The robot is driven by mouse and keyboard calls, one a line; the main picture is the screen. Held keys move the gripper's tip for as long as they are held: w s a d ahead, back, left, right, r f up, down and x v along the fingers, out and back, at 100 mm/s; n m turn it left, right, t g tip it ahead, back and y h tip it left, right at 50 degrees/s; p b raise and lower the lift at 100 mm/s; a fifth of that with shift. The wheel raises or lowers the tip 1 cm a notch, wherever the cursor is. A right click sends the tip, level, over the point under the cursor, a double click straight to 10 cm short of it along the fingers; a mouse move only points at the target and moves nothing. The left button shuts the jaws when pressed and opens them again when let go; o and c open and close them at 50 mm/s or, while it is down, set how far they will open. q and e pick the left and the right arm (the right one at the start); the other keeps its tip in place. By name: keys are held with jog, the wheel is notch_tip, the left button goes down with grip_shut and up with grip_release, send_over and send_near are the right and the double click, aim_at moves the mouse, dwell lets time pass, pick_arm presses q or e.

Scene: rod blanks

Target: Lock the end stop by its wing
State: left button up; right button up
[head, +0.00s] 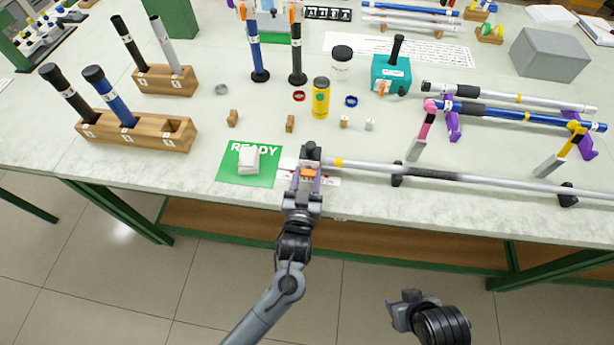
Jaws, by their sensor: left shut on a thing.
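The end stop (310,152) is a small dark block near the table's front edge, at the left end of a long silver rod (480,180) with a yellow band. An orange piece (308,172), which looks like its wing, shows between my fingers. My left gripper (307,178) is over the end stop, shut on the orange wing, and hides much of it. I cannot tell the wing's angle. My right gripper (405,308) is off the table's front edge at the lower right, apart from everything; its fingers are partly turned away.
The rod rests on black supports (397,175). A green READY mat (232,170) with a white object (249,160) lies left of the end stop. A wooden rack (150,138) with rods stands farther left. A yellow bottle (321,98) and small parts stand behind.

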pick_arm(q)
jog(key=shift+r+p, duration=0.1)
jog(key=shift+p, duration=0.25)
jog(key=shift+c, duration=0.4)
jog(key=m+p, duration=0.3)
jog(key=p, duration=0.1)
jog(key=shift+r+m, duration=0.1)
jog(key=shift+m, duration=0.2)
jog(key=shift+d+p, duration=0.1)
jog(key=shift+p, duration=0.2)
jog(key=shift+f+m, duration=0.2)
jog(key=shift+m, duration=0.1)
jog(key=o, duration=1.1)
jog(key=shift+c, duration=0.2)
jog(key=s+a+p, duration=0.1)
jog(key=s, duration=0.9)
jog(key=shift+s+a+p, duration=0.3)
jog(key=shift+s+p, duration=0.05)
